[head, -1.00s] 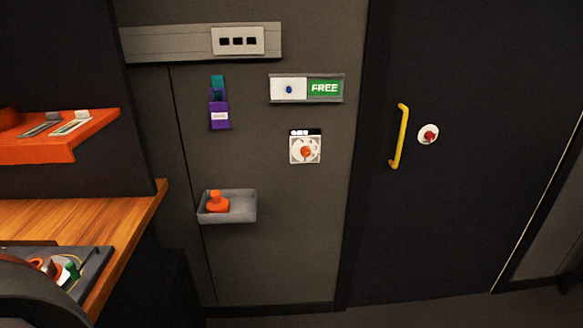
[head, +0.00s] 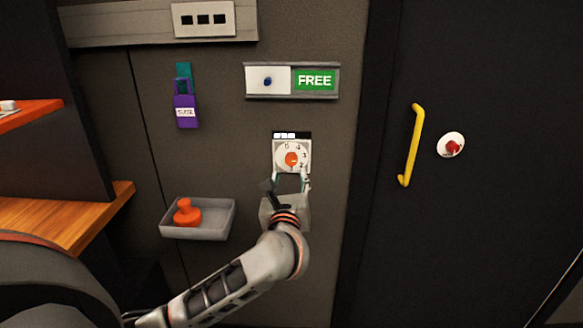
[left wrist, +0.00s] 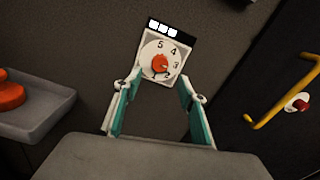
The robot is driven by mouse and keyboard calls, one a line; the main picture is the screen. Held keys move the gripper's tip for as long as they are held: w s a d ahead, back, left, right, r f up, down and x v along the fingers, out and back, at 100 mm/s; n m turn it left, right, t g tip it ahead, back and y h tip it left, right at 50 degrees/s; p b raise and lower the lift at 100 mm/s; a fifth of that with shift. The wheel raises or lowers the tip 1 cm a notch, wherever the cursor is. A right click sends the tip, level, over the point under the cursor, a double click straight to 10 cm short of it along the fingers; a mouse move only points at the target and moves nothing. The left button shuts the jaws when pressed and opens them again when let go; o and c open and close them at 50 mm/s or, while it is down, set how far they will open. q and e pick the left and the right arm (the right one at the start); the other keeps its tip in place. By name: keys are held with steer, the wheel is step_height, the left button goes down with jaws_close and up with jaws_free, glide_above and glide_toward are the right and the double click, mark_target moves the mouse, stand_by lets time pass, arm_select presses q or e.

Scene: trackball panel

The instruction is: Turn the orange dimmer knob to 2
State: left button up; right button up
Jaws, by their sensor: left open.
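The orange dimmer knob (head: 291,159) sits on a white round dial with numbers, on a square plate (head: 279,146) on the grey wall. A dark strip with several white lit blocks tops the plate. In the left wrist view the knob (left wrist: 159,64) shows between and beyond the fingers, with the numbers 2 to 5 readable around it. My left gripper (head: 289,180) is open and empty just below the dial in the head view; its fingers (left wrist: 158,95) look apart from the knob. The knob's exact pointing is too small to tell. My right gripper is not in view.
A grey tray (head: 222,217) with an orange stamp-like object (head: 187,213) juts from the wall at left. A purple padlock (head: 186,108) hangs above it. A FREE sign (head: 315,80) is above the dial. A yellow door handle (head: 412,145) is at right.

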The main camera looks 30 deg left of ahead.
mark_target(291, 161)
arm_select(q)
steer(key=x, duration=0.7)
steer(key=shift+w+a, duration=0.2)
steer(key=shift+w, duration=0.1)
steer(key=shift+c, duration=0.3)
steer(key=c, duration=1)
